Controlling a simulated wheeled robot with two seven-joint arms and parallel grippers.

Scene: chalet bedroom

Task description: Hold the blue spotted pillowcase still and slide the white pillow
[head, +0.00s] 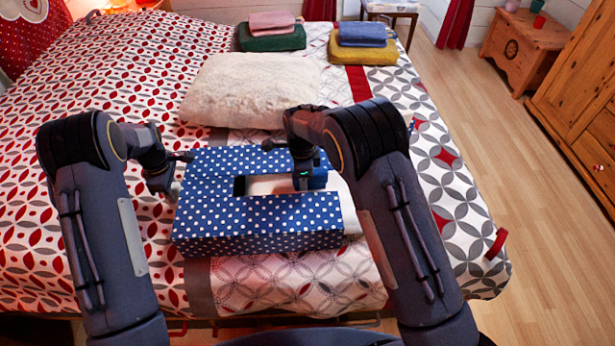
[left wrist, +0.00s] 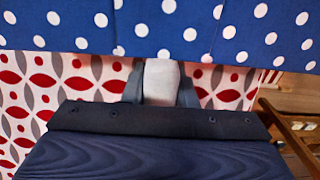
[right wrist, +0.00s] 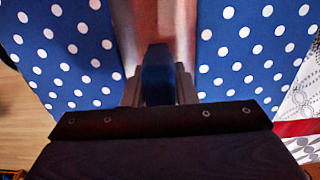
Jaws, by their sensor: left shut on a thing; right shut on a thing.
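The blue spotted pillowcase (head: 285,230) lies flat on the bed, with an open slot along its middle. The white pillow (head: 268,185) shows in that slot and also sticks out at the pillowcase's right end. My left gripper (head: 176,190) is at the pillowcase's left end, shut on a pale grey piece (left wrist: 160,80) at its edge. My right gripper (head: 310,180) is over the slot, shut on a dark blue piece (right wrist: 158,78) above the pillow. How these pieces are attached is hidden. The pillow's far inner end is hidden.
A fluffy cream cushion (head: 250,90) lies behind the pillowcase. Folded towels, pink over green (head: 272,38) and blue over yellow (head: 363,42), lie at the far side. The patterned bed (head: 90,100) is clear at left. Wooden floor (head: 500,140) runs along the right.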

